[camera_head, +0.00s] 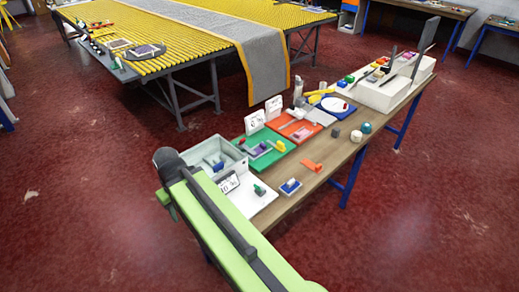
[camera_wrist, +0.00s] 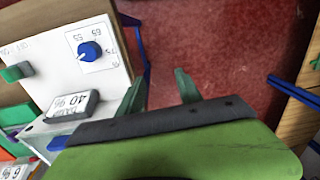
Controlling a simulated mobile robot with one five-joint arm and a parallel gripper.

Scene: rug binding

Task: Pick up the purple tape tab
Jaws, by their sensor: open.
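I cannot make out a purple tape tab for certain. No purple piece shows between the fingers. In the head view my green arm reaches past the near end of the workbench, left of both trays.
The white panel (camera_wrist: 55,45) carries a blue knob (camera_wrist: 90,50), a green switch (camera_wrist: 17,72) and a small display (camera_wrist: 72,105). A grey bin (camera_head: 210,150) stands at the bench's near end. A yellow-slatted table (camera_head: 165,50) stands behind. Red floor (camera_head: 80,200) is open at left.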

